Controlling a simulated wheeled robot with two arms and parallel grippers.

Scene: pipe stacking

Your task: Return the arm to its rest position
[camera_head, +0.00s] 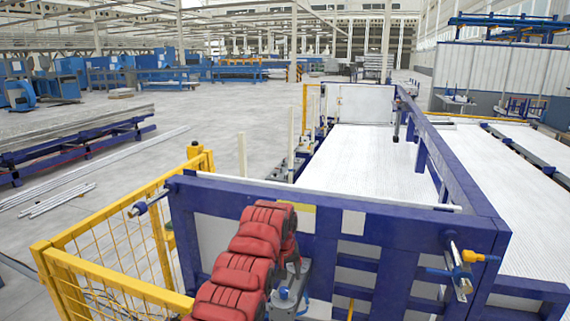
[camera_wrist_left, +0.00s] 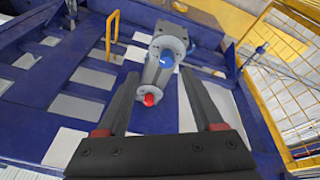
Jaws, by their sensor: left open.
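My red left arm reaches up from the bottom of the head view in front of the blue frame (camera_head: 400,236). Its gripper cannot be made out clearly there. In the left wrist view my left gripper (camera_wrist_left: 160,76) is open, with two dark fingers spread apart and nothing held between them. Beyond the fingers is a grey fixture (camera_wrist_left: 158,76) with a blue cap and a red knob, mounted on the blue frame. It also shows in the head view (camera_head: 290,300), just right of the red arm. I cannot tell whether the fingers touch it. My right gripper is not in view.
A yellow mesh guard (camera_head: 105,245) stands close at the left. A pale bar (camera_head: 320,189) runs along the frame's top. White ribbed beds (camera_head: 370,160) lie behind it.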

